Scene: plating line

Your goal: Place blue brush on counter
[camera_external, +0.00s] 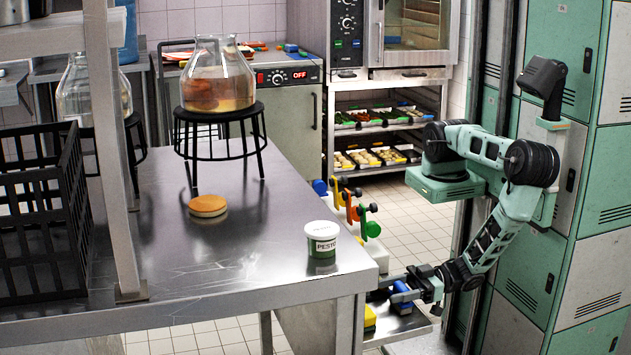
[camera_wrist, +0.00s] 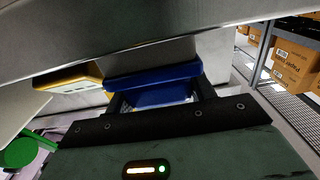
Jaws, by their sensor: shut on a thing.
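The blue brush (camera_external: 402,297) is in my gripper (camera_external: 400,285), just right of the steel counter's front right corner. In the wrist view my gripper (camera_wrist: 158,103) is shut on the blue brush (camera_wrist: 152,76), which lies across the fingers. The counter (camera_external: 260,258) has a shiny top. A round bun (camera_external: 208,206) and a white-lidded pesto tub (camera_external: 322,239) stand on it. The brush appears lower than the countertop. Part of the brush is hidden by my fingers.
A black wire stand (camera_external: 219,116) bearing a glass jar (camera_external: 217,75) and a black crate (camera_external: 45,215) occupy the counter's back and left. A yellow object (camera_external: 369,317) lies on a lower surface near my gripper. The countertop's front middle is clear.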

